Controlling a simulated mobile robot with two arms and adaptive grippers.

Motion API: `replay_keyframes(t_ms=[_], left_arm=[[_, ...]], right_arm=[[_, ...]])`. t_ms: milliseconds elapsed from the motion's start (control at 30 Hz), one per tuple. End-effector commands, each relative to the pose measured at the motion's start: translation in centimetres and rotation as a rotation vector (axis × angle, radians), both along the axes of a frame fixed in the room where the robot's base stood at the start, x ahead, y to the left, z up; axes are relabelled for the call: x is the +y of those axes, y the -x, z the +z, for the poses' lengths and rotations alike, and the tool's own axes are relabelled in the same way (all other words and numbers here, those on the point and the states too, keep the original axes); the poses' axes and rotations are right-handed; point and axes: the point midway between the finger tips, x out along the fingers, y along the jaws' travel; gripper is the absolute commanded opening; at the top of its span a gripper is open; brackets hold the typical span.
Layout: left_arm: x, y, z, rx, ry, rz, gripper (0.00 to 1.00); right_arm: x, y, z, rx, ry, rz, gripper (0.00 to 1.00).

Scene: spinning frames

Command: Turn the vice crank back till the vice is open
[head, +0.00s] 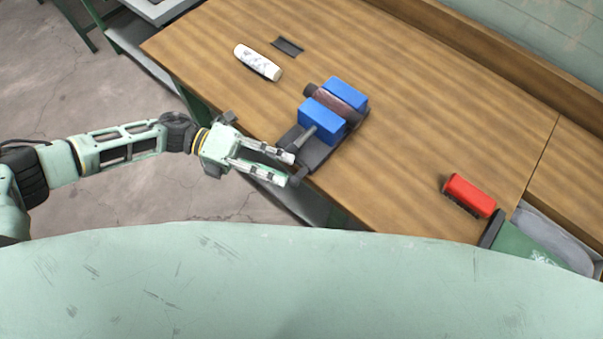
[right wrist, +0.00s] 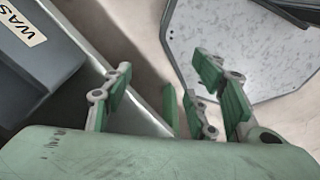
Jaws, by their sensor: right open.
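The vice, with two blue jaws (head: 322,118), stands near the front edge of the wooden bench in the head view. A reddish-brown cylinder (head: 335,96) lies between its jaws. A grey screw rod (head: 303,138) comes out of the vice's front toward my left gripper (head: 288,169). That gripper is open, its two fingers apart at the crank end of the vice. A dark piece, perhaps the crank handle (head: 301,175), shows beside the lower fingertip; contact cannot be told. My right gripper (right wrist: 165,72) is open and empty in the right wrist view, away from the vice.
On the bench (head: 420,110) lie a white patterned cylinder (head: 258,62), a small dark tray (head: 287,47) and a red block-like object (head: 469,195). A grey bin (head: 565,235) is at the right. The right wrist view shows a labelled dark box (right wrist: 35,70).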

Motion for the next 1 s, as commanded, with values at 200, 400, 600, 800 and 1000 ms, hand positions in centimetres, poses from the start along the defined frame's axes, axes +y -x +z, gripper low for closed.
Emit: replay_keyframes(t_ms=[200, 400, 600, 800, 1000], left_arm=[[-3.4, 0.8, -0.3, 0.002, 0.003, -0.002, 0.32], [-4.5, 1.1, -0.9, 0.001, 0.001, 0.000, 0.32], [-4.6, 1.1, -0.9, 0.001, 0.001, 0.000, 0.32], [-4.6, 1.1, -0.9, 0.001, 0.001, 0.000, 0.18], [-4.6, 1.1, -0.9, 0.001, 0.001, 0.001, 0.01]], right_arm=[[2.5, -0.6, 1.9, -0.012, -0.030, 0.004, 0.53], [0.3, -0.6, 2.2, -0.009, -0.004, 0.004, 0.53], [-0.9, -0.5, 2.2, -0.007, 0.010, 0.000, 0.53], [-0.2, -0.4, 2.1, -0.007, 0.001, -0.002, 0.53], [1.1, -0.4, 2.1, -0.005, -0.013, -0.002, 0.53]])
